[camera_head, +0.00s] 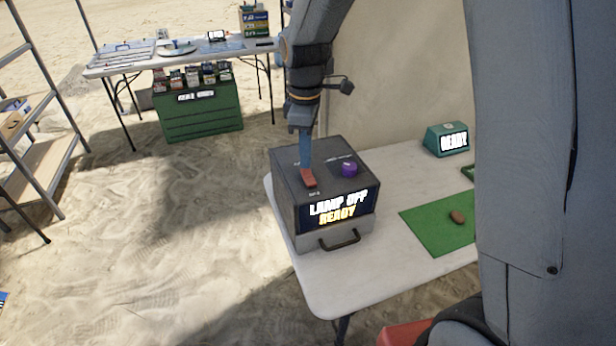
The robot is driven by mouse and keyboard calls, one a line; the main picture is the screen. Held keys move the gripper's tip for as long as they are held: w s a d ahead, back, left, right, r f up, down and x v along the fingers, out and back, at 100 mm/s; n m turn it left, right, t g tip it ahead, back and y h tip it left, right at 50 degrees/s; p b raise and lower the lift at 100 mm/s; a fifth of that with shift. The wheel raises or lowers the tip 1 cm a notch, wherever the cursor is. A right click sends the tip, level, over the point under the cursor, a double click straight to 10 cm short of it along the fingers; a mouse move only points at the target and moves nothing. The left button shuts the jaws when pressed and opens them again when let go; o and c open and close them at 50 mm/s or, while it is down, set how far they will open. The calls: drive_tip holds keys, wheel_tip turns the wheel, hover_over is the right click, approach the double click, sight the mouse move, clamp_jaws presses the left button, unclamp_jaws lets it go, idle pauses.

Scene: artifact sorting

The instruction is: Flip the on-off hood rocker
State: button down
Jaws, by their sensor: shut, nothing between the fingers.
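The hood is a dark grey box (287,186) on the near white table. Its front display (338,206) reads "LAMP OFF" and "READY". A red-orange rocker (308,178) sits on the left part of its top. My gripper (306,166) is shut and empty, pointing down from above with its tips at the rocker. They look to be touching it or just above it; I cannot tell which. The fingers hide part of the rocker's far end. A purple knob (349,170) stands on the box top to the right of the rocker.
The white table (390,277) also holds a green mat (425,225) with a brown lump (457,217) and a teal box (446,139) reading "READY". A handle (339,240) juts from the hood's front. My arm blocks the right side.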

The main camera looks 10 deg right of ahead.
sight(306, 171)
drive_tip(key=shift+f+b, duration=0.35)
drive_tip(key=shift+f, duration=0.55)
idle(0.5)
drive_tip(key=shift+r, duration=0.1)
wheel_tip(306, 171, up, 7)
drive_tip(key=p, duration=0.5)
drive_tip(key=shift+p, duration=0.3)
idle(0.4)
drive_tip(key=s+d+f+m+b, duration=0.2)
drive_tip(key=s+d+f+m, duration=0.1)
drive_tip(key=s+d+m, duration=0.2)
drive_tip(key=s+d+f+m+t+b, duration=0.1)
drive_tip(key=s+d+f+m+b, duration=0.1)
drive_tip(key=s+d+m, duration=0.3)
drive_tip(key=s+m, duration=0.4)
drive_tip(key=s, duration=0.3)
drive_tip(key=shift+d+f+b, duration=0.35)
drive_tip(key=shift+f+b, duration=0.05)
drive_tip(key=shift+d, duration=0.1)
